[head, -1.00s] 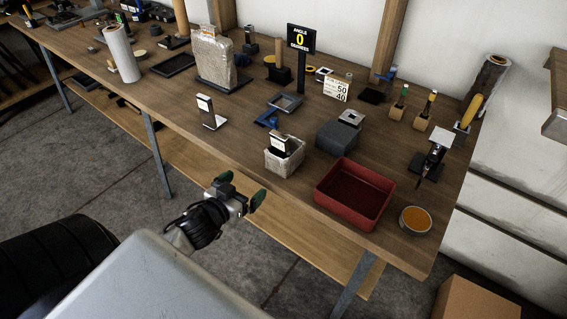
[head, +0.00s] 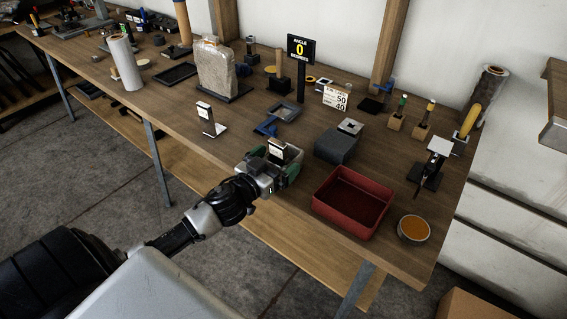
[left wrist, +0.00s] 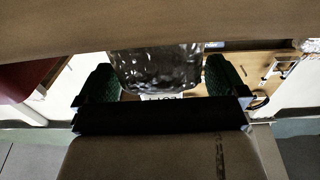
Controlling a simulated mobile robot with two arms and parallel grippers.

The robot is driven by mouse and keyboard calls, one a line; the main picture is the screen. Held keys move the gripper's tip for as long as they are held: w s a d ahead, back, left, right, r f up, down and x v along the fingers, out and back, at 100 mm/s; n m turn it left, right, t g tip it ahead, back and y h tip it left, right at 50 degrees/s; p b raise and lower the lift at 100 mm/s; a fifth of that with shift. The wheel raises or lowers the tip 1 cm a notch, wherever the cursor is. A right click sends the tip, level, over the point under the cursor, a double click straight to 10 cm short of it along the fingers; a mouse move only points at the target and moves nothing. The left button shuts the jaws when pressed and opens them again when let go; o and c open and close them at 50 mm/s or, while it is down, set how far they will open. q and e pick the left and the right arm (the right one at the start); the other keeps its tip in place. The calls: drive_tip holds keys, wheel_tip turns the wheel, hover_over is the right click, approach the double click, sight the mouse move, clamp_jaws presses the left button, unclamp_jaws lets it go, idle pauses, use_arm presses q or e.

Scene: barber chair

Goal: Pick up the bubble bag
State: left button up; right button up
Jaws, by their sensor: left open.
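The clear, crinkled bubble bag (left wrist: 158,70) shows in the left wrist view, between the two green finger pads of my left gripper (left wrist: 160,84). In the head view my left gripper (head: 272,165) is at the bench's front edge, left of the red tray. It is open, with its fingers on either side of the bag. The gripper hides most of the bag there, and a small dark stand with a white label (head: 279,150) shows above it. I cannot tell whether the pads touch the bag. My right gripper is not in view.
The red tray (head: 352,233) is to the right, with an orange-filled bowl (head: 414,229) beyond it. A grey block (head: 336,147) is just behind. A small label stand (head: 211,121) is to the left. A larger wrapped package (head: 215,70) stands farther back on the wooden bench (head: 180,108).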

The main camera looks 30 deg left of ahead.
sight(296, 154)
use_arm(q)
drive_tip(key=shift+w+d, duration=0.15)
drive_tip(key=shift+w, duration=1.05)
drive_tip(key=c, duration=0.9)
drive_tip(key=shift+o, duration=0.2)
